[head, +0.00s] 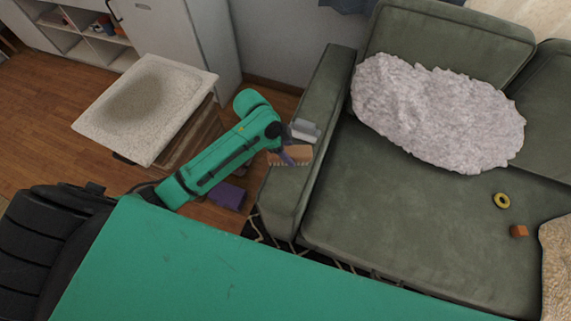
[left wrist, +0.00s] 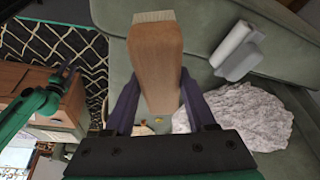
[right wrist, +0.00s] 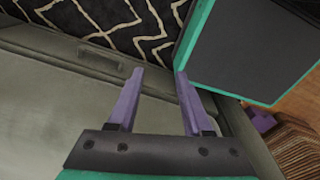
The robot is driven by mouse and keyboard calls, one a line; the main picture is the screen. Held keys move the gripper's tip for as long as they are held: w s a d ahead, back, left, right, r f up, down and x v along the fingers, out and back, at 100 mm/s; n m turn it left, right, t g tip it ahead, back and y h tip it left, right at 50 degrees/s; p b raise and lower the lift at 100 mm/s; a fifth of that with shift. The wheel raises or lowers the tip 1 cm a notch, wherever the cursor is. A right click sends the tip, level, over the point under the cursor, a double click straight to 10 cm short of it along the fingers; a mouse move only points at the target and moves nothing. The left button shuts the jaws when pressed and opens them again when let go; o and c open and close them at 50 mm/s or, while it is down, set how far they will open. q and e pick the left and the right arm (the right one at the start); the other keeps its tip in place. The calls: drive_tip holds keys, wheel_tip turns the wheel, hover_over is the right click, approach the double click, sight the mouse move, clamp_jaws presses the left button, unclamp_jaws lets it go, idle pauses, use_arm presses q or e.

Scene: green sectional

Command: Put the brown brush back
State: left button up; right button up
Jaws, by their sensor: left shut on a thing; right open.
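The brown brush (head: 290,156) has a wooden back and pale bristles. My left gripper (head: 288,156) is shut on it at the left arm of the green sofa. In the left wrist view the brush (left wrist: 155,62) stands between the two purple fingers, its bristles pointing away at the top. I cannot tell from the head view whether the brush touches the sofa arm. My right gripper (right wrist: 158,75) shows in the right wrist view, open and empty, above the sofa and the patterned rug. It is not visible in the head view.
A grey-white object (head: 305,130) lies on the sofa arm (head: 322,100) beside the brush. A fluffy white throw (head: 435,112), a yellow ring (head: 501,200) and an orange block (head: 519,231) are on the sofa seat. A speckled-top cabinet (head: 165,88) stands left of my left arm.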

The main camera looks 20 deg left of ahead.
use_arm(q)
wheel_tip(320, 180, down, 10)
drive_tip(key=shift+a+r+b, duration=0.1)
drive_tip(key=shift+b, duration=0.25)
drive_tip(key=shift+w+a+f, duration=0.1)
drive_tip(key=shift+f, duration=0.25)
use_arm(e)
drive_tip(key=shift+w+a+f, duration=0.3)
drive_tip(key=shift+w+a, duration=0.15)
drive_tip(key=shift+a, duration=0.25)
use_arm(q)
drive_tip(key=shift+f, duration=0.1)
use_arm(e)
drive_tip(key=shift+f, duration=0.1)
use_arm(q)
drive_tip(key=o, duration=1.3)
use_arm(e)
drive_tip(key=shift+d, duration=0.25)
use_arm(q)
drive_tip(key=shift+r, duration=0.25)
drive_tip(key=p+v, duration=0.1)
drive_tip(key=v, duration=1)
drive_tip(key=shift+a+r, duration=0.2)
drive_tip(key=shift+r, duration=0.15)
use_arm(e)
drive_tip(key=shift+d+r, duration=0.1)
drive_tip(key=shift+r, duration=0.55)
